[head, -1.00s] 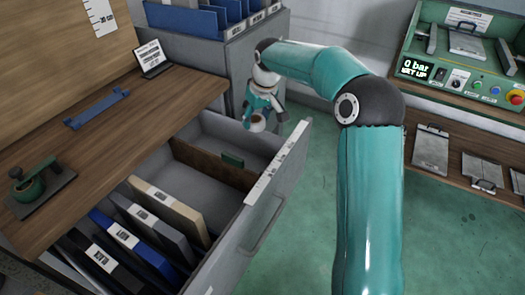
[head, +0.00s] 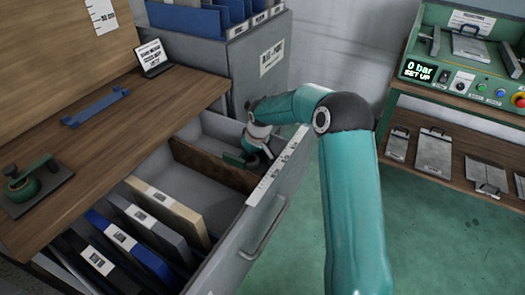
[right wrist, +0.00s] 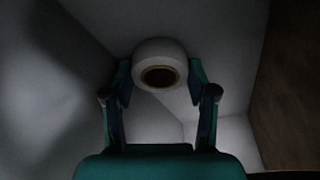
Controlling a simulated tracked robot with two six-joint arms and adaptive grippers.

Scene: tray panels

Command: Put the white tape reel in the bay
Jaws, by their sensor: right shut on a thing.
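The white tape reel (right wrist: 160,47) shows in the right wrist view, round with a brown-lined hole. My right gripper (right wrist: 160,80) is shut on it, one finger on each side. In the head view my right gripper (head: 252,158) reaches down into the far compartment of the open drawer, beyond the brown divider (head: 205,164). The reel is hidden there by the gripper and the drawer side. Grey walls of this bay (head: 222,128) surround the gripper. I cannot tell whether the reel touches the floor. My left gripper is not in view.
The open grey drawer (head: 262,215) holds several upright labelled panels in its near part. A wooden bench (head: 110,125) with a blue handle-like bar (head: 95,107) is at left. A green press console (head: 465,75) stands at right.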

